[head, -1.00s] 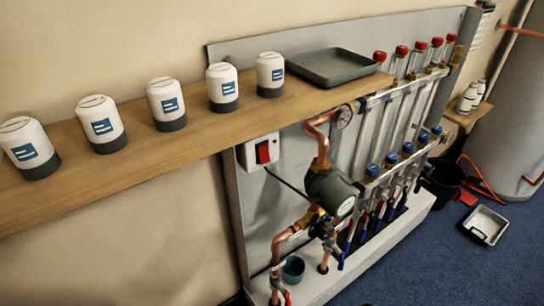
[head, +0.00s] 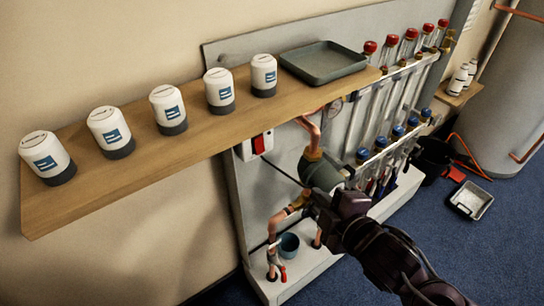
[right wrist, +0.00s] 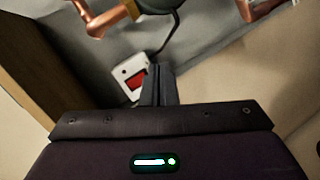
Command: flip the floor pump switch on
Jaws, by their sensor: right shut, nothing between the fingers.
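The pump switch (head: 257,145) is a white box with a red rocker, mounted on the grey panel just under the wooden shelf. I cannot tell which way the rocker is set. The switch also shows in the right wrist view (right wrist: 131,75), just beyond and left of my fingers. My right gripper (head: 312,201) is shut and empty, apart from the switch, below and right of it in the head view. Its closed fingers show in the right wrist view (right wrist: 158,86). The grey-green pump (head: 321,173) is partly hidden behind my right gripper. My left gripper is not in view.
The wooden shelf (head: 140,173) overhangs the switch and holds several white canisters and a grey tray (head: 323,63). Copper pipes (head: 311,135) run right of the switch, with glass tubes (head: 400,95) beyond. A cable leaves the switch towards the pump.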

